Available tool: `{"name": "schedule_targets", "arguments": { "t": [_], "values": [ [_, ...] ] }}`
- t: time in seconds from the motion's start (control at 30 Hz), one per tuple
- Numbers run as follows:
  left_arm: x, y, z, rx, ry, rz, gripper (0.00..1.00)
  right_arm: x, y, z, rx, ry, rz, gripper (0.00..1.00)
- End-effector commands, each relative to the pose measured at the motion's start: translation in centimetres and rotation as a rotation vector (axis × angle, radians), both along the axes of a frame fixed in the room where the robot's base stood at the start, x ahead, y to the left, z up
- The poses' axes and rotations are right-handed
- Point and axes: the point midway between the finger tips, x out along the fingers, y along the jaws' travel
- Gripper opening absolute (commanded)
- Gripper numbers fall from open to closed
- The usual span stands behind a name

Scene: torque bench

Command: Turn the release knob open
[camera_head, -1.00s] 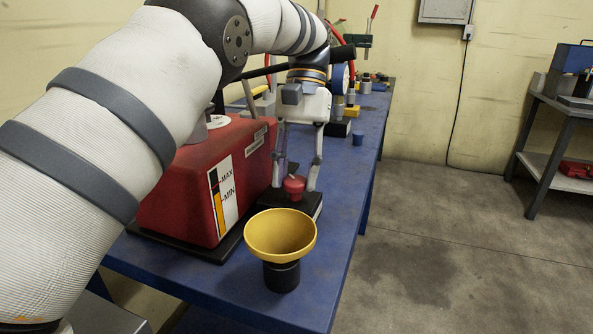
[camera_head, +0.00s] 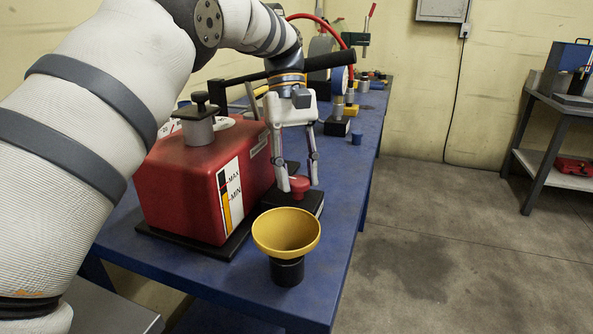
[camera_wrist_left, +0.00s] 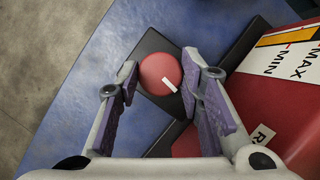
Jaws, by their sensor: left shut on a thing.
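The red release knob (camera_head: 299,184) sits on a small black block (camera_head: 292,199) beside the red pump box. In the left wrist view the knob (camera_wrist_left: 158,70) is round, with a white mark pointing to the lower right. My left gripper (camera_head: 300,186) reaches down from above with one finger on each side of the knob. The wrist view shows the purple-padded fingertips (camera_wrist_left: 160,66) at the knob's two sides, shut on it. The exact contact is hard to see. My right gripper is in neither view.
The red box (camera_head: 200,190) with MAX/MIN label stands left of the knob. A yellow funnel (camera_head: 286,232) on a black base is close in front.

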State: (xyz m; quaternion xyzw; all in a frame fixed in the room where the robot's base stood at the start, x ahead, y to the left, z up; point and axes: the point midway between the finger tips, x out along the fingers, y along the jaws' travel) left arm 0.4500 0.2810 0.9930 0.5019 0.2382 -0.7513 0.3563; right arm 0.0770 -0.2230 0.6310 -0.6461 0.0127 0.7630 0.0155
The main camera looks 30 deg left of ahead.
Motion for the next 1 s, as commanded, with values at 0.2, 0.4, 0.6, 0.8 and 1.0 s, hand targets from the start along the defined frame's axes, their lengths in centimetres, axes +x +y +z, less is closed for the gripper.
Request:
{"name": "schedule_targets", "arguments": {
  "t": [0.2,0.4,0.6,0.8,1.0],
  "values": [
    [-0.01,0.03,-0.01,0.000,0.001,0.009,0.06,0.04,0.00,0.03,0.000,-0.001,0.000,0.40],
    [-0.01,0.02,-0.02,0.000,0.000,0.009,0.06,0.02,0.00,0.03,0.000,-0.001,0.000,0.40],
    [0.00,0.01,-0.01,0.000,0.000,0.008,0.54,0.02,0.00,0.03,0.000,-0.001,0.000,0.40],
    [0.00,0.01,-0.01,0.000,0.000,0.008,0.54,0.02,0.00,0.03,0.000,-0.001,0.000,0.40],
    [0.03,-0.01,-0.08,0.001,0.001,-0.004,0.54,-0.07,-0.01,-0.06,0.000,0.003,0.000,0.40]
  ]
}}
